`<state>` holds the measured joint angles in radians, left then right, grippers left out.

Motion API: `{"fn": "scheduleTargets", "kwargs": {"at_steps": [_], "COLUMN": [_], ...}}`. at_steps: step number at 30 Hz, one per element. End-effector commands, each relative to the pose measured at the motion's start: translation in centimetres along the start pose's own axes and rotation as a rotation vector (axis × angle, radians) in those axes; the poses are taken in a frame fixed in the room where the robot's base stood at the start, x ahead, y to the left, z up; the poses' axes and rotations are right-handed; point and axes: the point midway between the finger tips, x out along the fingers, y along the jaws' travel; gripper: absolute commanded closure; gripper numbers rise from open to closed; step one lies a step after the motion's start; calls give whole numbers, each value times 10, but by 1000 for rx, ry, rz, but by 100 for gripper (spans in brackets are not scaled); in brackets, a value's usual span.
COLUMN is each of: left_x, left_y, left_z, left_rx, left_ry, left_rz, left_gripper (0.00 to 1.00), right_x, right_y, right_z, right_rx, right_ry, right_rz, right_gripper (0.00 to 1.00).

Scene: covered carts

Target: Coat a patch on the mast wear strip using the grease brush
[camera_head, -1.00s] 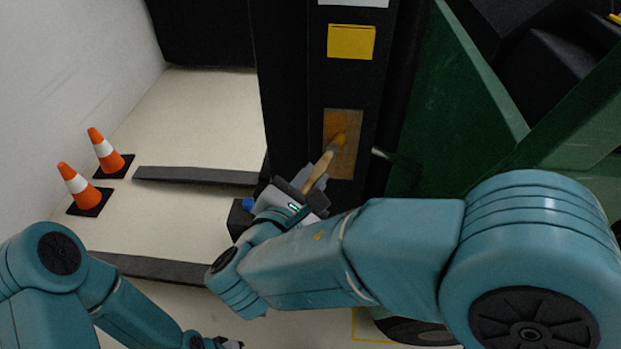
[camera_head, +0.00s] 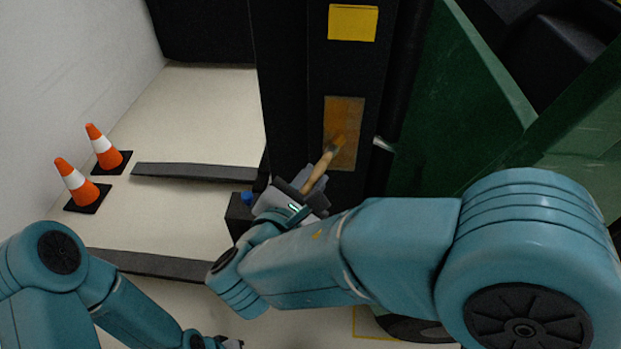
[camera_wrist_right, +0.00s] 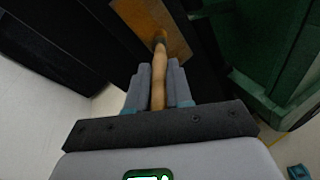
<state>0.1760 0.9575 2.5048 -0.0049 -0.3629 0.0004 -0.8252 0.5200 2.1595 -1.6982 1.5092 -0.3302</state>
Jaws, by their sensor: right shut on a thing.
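The mast wear strip (camera_head: 345,112) is a brown-orange rectangular patch on the black mast, below a yellow label. My right gripper (camera_head: 312,186) is shut on the wooden handle of the grease brush (camera_head: 321,168). The brush points up at a slant, its bristle end against or just in front of the strip's middle. In the right wrist view the brush handle (camera_wrist_right: 158,85) runs between the fingers (camera_wrist_right: 158,88) and its tip overlaps the strip (camera_wrist_right: 150,22); contact is hard to tell. My left gripper (camera_head: 228,342) is at the bottom edge, small and partly cut off.
Two orange-white cones (camera_head: 76,186) stand on the floor at the left. Dark forks (camera_head: 195,172) extend left from the mast. A green truck body (camera_head: 455,95) is right of the mast. A dark box with a blue cap (camera_head: 246,198) sits beside the right gripper.

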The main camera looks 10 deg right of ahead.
Motion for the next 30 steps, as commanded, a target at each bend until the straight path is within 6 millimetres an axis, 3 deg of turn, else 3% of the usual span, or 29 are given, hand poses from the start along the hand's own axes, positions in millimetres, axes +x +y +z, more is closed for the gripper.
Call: {"fn": "scheduleTargets", "kwargs": {"at_steps": [16, 30], "left_x": [6, 28], "left_y": [-2, -10], "left_z": [0, -1], "left_rx": [0, 0], "left_ry": [0, 0], "left_rz": [0, 0], "left_gripper": [100, 100], "right_x": [1, 8], "right_y": [-3, -13], "right_z": [-6, -30], "right_rx": [0, 0], "right_ry": [-1, 0], "right_rz": [0, 0], "right_gripper": [100, 100]}}
